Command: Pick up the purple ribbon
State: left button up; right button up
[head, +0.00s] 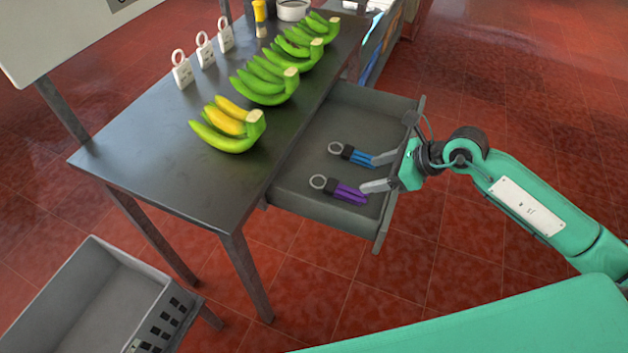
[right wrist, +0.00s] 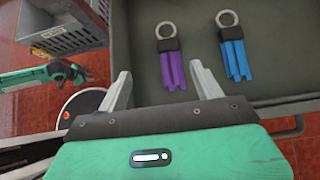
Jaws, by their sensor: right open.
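The purple ribbon (head: 349,193) lies in the open drawer (head: 290,195), with a ring and a black band at its left end. It also shows in the right wrist view (right wrist: 170,68), ahead of the fingers and between their lines. A blue ribbon (head: 361,159) of the same make lies beside it, farther back, and to its right in the right wrist view (right wrist: 235,60). My right gripper (head: 378,172) is open and empty at the drawer's right side. Its fingertips are close to the ribbons' loose ends, and I see no contact.
The drawer's front wall (head: 385,215) stands under my right wrist. A grey crate (head: 85,300) is at the lower left.

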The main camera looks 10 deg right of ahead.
jog(key=p, duration=0.1)
send_near(333, 185)
jog(key=shift+h, duration=0.3)
jog(key=x, duration=0.4)
jog(key=shift+s+a+r, duration=0.1)
jog(key=shift+a+r, duration=0.05)
jog(key=shift+a, duration=0.1)
jog(key=x, duration=0.4)
jog(key=shift+p, duration=0.4)
jog(key=shift+w+a+f, duration=0.2)
jog(key=shift+w+f, duration=0.1)
pick_arm(q)
jog(key=s+f, duration=0.1)
jog(key=s+a+f, duration=0.2)
jog(key=f, duration=0.1)
jog(key=shift+s, duration=0.4)
pick_arm(e)
jog(key=shift+c, duration=0.2)
jog(key=c, duration=1)
